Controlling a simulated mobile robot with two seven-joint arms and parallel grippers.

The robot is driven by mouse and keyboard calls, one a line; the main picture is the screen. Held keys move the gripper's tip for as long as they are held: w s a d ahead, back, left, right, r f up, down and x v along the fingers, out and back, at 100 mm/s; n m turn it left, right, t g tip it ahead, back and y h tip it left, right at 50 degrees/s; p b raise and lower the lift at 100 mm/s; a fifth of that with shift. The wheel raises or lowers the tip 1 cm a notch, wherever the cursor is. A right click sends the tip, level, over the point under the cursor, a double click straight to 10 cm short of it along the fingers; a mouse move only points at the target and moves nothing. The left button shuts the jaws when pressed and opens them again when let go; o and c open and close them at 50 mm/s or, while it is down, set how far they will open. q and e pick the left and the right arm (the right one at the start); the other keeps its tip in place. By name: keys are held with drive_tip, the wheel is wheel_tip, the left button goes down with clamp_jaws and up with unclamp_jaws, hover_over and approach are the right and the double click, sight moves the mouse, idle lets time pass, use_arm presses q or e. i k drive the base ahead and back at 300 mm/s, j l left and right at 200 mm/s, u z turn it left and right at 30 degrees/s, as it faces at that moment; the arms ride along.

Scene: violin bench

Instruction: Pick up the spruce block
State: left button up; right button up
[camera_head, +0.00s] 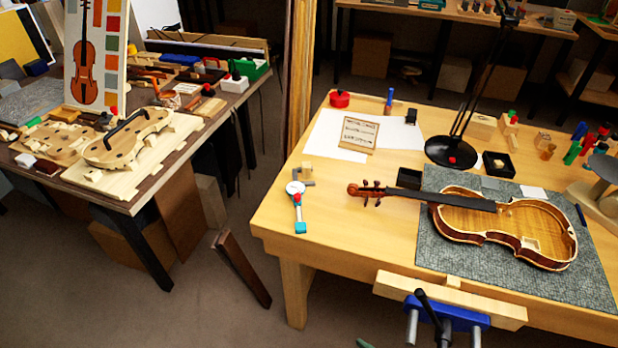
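Several pale wooden blocks show on the right-hand bench, and I cannot tell for sure which is the spruce block. A small pale block (307,169) is at the bench's left side, beside a small grey piece. A larger pale block (482,126) is at the back, right of the lamp base. Neither of my grippers is in view.
A violin (520,228) without its top lies on a grey mat (440,252). A black lamp (451,152), white paper (398,138) and a caliper-like tool (298,205) are around it. A vise (450,308) juts from the front. The front left corner is clear.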

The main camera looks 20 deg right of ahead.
sight(306, 167)
drive_tip(key=k+l+z, duration=0.1)
drive_tip(key=k+z, duration=0.35)
drive_tip(key=j+z, duration=0.15)
drive_tip(key=z, duration=1.2)
drive_tip(key=j, duration=0.95)
drive_tip(key=i+j, duration=0.15)
drive_tip(key=j, duration=1.7)
drive_tip(key=i, duration=0.05)
